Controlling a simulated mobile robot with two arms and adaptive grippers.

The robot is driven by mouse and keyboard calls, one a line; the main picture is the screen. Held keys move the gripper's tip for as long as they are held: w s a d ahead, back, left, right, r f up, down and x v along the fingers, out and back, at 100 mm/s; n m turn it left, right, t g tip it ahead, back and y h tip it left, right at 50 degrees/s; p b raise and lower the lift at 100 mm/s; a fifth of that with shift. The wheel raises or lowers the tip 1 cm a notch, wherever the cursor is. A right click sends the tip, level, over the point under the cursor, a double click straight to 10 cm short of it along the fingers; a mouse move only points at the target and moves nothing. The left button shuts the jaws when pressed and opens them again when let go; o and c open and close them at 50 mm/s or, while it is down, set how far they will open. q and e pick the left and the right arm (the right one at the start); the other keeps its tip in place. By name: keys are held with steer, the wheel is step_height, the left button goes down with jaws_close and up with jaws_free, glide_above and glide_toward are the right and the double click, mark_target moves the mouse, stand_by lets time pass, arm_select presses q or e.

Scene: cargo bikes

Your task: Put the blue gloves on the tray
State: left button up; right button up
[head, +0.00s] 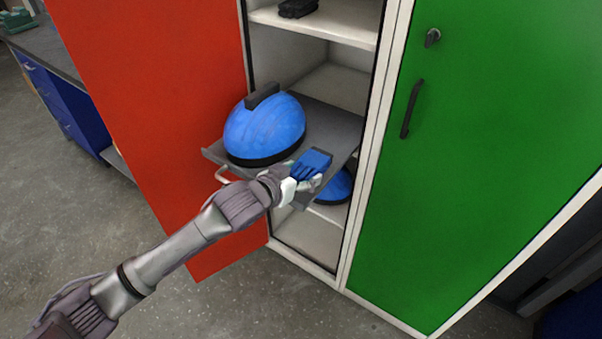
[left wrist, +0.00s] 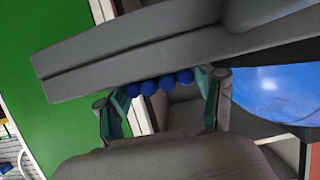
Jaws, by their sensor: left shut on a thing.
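The blue gloves (head: 312,161) are in my left gripper (head: 303,178), at the front right part of the dark grey tray (head: 335,120). My left gripper is shut on them. In the left wrist view, the rounded blue ends of the gloves (left wrist: 160,83) show between the two fingers. A long grey slab, which looks like the tray's edge, covers the rest there. I cannot tell whether the gloves touch the tray. My right gripper is in neither view.
A large blue dome with a black handle (head: 264,128) stands on the tray, left of the gloves. Another blue object (head: 336,188) is below the tray. An open red door (head: 150,110) is left, a closed green door (head: 480,150) right. Black gloves (head: 297,8) lie on the upper shelf.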

arm_select(q)
steer(key=shift+f, duration=0.1)
steer(key=o, duration=1.2)
steer(key=shift+c, duration=0.2)
steer(key=shift+s+a+r, duration=0.1)
steer(key=shift+r, duration=0.1)
steer(key=v, duration=1.1)
steer(key=shift+s+a, duration=0.2)
steer(key=shift+s, duration=0.1)
